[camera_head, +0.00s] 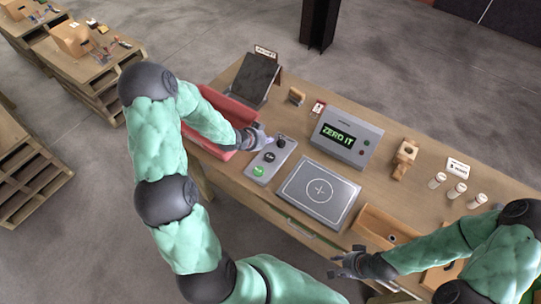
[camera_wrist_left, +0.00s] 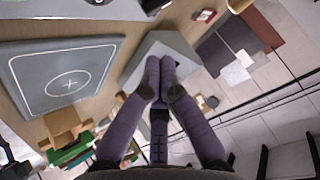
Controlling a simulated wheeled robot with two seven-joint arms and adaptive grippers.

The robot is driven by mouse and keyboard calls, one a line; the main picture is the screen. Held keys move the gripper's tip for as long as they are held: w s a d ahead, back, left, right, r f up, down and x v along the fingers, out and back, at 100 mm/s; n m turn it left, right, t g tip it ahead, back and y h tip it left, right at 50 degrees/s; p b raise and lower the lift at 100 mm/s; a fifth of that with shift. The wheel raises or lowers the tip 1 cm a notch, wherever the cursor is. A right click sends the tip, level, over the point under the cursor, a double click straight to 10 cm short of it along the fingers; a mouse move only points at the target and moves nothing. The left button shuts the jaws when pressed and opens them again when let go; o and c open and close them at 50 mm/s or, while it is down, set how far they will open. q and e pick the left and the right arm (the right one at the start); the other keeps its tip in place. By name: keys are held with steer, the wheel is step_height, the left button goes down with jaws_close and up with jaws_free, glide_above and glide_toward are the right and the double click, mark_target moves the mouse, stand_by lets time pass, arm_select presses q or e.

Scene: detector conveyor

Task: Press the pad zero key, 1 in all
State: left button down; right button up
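A grey key panel (camera_head: 277,165) lies on the table with a green key (camera_head: 259,170), a middle black key (camera_head: 270,157) and a far black key (camera_head: 280,142). I cannot read the key labels. The grey pad (camera_head: 318,190) with a circle and cross lies right of the panel; it also shows in the left wrist view (camera_wrist_left: 65,85). A display box (camera_head: 345,137) reads "ZERO IT". My left gripper (camera_head: 266,140) is beside the far black key; contact cannot be told. In the left wrist view its fingertips (camera_wrist_left: 160,80) are together and empty. My right gripper (camera_head: 337,268) is open and empty by the front edge.
A red bin (camera_head: 222,104) stands left of the panel, partly behind my left arm. A dark tilted board (camera_head: 256,78) stands at the back. A wooden tray (camera_head: 378,222), a wooden piece (camera_head: 403,158) and several white bottles (camera_head: 437,180) are on the right.

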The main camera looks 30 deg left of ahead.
mark_target(268, 158)
arm_select(q)
step_height(268, 158, down, 8)
steer(key=b, duration=0.6)
steer(key=shift+w, duration=0.1)
steer(key=shift+f+b, duration=0.4)
steer(key=shift+b, duration=0.15)
steer(key=shift+f, duration=0.15)
stand_by(0.7)
steer(key=shift+f+b, duration=0.25)
steer(key=shift+b, duration=0.15)
steer(key=shift+f+b, duration=0.4)
stand_by(0.6)
steer(key=shift+r, duration=0.1)
steer(key=shift+r+p, duration=0.65)
steer(key=shift+r, duration=0.05)
